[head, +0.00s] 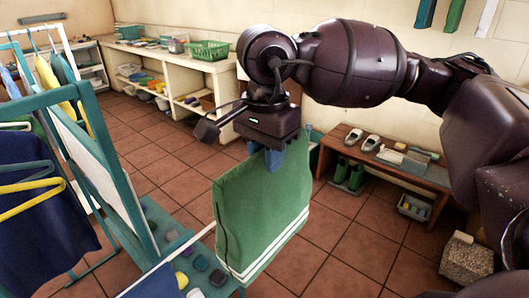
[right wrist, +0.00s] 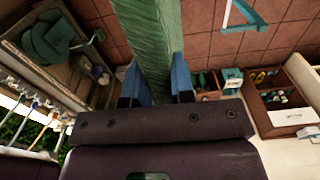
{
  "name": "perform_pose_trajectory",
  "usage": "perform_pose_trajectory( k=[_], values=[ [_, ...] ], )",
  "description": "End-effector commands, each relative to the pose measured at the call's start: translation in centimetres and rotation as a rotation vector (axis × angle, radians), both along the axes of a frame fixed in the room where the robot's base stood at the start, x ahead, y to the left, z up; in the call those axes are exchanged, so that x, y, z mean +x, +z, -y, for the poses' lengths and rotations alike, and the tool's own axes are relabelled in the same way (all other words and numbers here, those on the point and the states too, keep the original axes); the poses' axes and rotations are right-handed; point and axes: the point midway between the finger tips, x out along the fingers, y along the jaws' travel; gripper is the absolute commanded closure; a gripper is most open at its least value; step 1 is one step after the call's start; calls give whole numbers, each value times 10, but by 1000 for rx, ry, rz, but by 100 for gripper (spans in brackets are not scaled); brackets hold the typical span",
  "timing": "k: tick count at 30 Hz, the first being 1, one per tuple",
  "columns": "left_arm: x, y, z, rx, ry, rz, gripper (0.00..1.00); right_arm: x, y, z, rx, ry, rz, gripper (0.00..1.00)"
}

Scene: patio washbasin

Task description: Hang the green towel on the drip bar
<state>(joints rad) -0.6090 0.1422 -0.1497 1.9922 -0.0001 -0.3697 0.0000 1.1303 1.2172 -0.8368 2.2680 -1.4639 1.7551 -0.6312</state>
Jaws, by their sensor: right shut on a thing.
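The green towel (head: 255,205) with white stripes near its lower edge hangs from my right gripper (head: 274,158) in the head view. The gripper's blue fingers are shut on its top edge, and the cloth hangs down in mid-air. In the right wrist view the towel (right wrist: 158,40) runs between the two blue fingertips (right wrist: 157,82). A low white bar (head: 190,243) shows just left of the towel; it may be the drip bar, but I cannot tell for sure. The towel hides what lies behind it. My left gripper is out of view.
A teal rack (head: 100,150) with a white panel and blue and yellow hangers stands at the left. Small dark lumps (head: 200,263) lie on a blue-green base below the bar. A wooden bench (head: 385,165) with shoes and boots stands behind right. Tiled floor is open between.

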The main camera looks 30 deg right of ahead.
Motion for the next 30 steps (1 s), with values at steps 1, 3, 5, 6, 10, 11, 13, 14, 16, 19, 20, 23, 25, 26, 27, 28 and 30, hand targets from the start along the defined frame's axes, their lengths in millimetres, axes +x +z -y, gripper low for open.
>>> perform_pose_trajectory(
  k=[1,3,5,6,10,11,13,14,16,19,20,23,25,26,27,28,30],
  values=[
    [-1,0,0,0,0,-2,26,0,0,0,0,0,0,100],
    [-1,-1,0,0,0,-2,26,1,0,0,0,1,1,100],
    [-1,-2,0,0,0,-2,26,3,-1,-1,0,1,1,100],
    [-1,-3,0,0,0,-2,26,5,-1,-2,0,2,1,100],
    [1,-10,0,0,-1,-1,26,17,-4,-6,0,1,1,100],
    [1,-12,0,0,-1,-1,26,20,-4,-8,1,2,1,100],
    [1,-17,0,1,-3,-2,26,30,-6,-11,0,1,1,100],
    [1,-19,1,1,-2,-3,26,34,-6,-13,0,1,1,100],
    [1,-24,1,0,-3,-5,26,44,-7,-16,0,2,0,100],
    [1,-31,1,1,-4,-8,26,57,-8,-21,0,2,0,100],
    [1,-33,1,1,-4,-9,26,61,-8,-22,-1,1,0,100],
    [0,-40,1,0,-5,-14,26,75,-10,-27,-2,2,-2,100],
    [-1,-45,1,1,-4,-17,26,84,-10,-31,-2,1,1,100],
    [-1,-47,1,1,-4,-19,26,88,-10,-32,-2,2,1,100],
    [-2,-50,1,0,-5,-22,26,93,-11,-34,-2,2,0,100],
    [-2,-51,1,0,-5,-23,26,96,-11,-35,-3,2,0,100],
    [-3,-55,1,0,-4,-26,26,103,-11,-37,-4,2,0,100]
  ],
)
